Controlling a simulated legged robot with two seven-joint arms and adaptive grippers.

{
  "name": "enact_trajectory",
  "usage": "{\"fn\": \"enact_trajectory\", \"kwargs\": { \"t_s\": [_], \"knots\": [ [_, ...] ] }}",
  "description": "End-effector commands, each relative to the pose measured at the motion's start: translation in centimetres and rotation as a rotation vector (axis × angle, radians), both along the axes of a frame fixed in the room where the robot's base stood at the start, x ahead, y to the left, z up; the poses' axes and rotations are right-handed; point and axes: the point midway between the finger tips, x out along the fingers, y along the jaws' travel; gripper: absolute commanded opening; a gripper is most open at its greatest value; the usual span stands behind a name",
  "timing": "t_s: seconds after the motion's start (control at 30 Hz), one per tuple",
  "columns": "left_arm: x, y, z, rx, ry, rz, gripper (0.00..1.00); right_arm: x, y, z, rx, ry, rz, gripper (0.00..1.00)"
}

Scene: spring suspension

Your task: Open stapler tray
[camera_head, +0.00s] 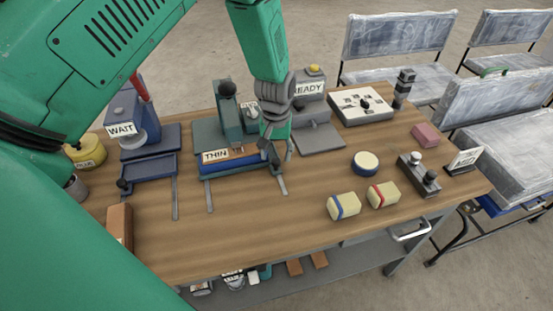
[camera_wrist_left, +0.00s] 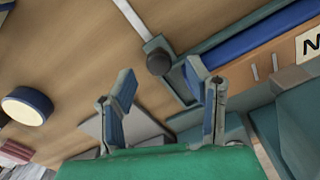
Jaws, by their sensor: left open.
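A green bench machine (camera_head: 228,128) stands mid-table; I take it for the stapler, though I cannot be sure. Its low front tray (camera_head: 236,164) holds blue and orange strips and carries a "THIN" label. In the left wrist view a dark round knob (camera_wrist_left: 160,62) sits at the corner of this tray, close to my fingers. My left gripper (camera_head: 277,156) is over the right end of the tray, pointing down. In the left wrist view its two fingers (camera_wrist_left: 163,95) are apart with nothing between them. Whether they touch the knob is unclear. My right gripper is not in view.
A blue "WAIT" machine (camera_head: 135,140) stands left and a grey "READY" machine (camera_head: 318,135) right. A round tin (camera_head: 365,163) and two cream blocks, one blue-banded (camera_head: 343,206) and one red-banded (camera_head: 383,195), lie right. The front middle of the wooden table (camera_head: 250,225) is clear.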

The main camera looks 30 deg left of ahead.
Motion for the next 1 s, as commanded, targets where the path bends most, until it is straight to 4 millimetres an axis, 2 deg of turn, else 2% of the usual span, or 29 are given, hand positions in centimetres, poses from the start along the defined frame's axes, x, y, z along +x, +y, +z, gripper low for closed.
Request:
{"fn": "enact_trajectory", "kwargs": {
  "t_s": [0.03, 0.2, 0.53, 0.57, 0.6, 0.67, 0.7, 0.87, 1.0],
  "knots": [
    [0.0, 0.0, -0.8, 0.000, 0.000, 0.000, 0.44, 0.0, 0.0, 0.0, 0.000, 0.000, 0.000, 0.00],
    [0.0, 0.0, -2.3, -0.001, 0.000, 0.000, 0.44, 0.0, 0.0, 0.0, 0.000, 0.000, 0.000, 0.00],
    [0.0, 0.0, -2.7, 0.000, -0.002, 0.000, 0.44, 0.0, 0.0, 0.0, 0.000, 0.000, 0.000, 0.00],
    [0.0, 0.0, -2.7, 0.000, -0.001, 0.000, 0.41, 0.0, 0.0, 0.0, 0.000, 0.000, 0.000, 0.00],
    [0.0, 0.0, -2.7, 0.000, -0.001, 0.000, 0.27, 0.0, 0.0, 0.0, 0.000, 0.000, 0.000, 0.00],
    [0.0, 0.0, -2.7, 0.000, -0.001, 0.000, 0.06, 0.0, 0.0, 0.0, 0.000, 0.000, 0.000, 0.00],
    [0.0, 0.0, -2.7, 0.000, -0.001, 0.000, 0.00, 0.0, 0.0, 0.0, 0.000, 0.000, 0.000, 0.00],
    [-0.1, -0.1, -2.6, 0.000, -0.001, 0.000, 0.00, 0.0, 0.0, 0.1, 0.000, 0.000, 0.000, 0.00],
    [-1.1, -1.3, -2.5, -0.001, 0.002, -0.001, 0.00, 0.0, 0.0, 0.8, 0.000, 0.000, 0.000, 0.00]
  ]
}}
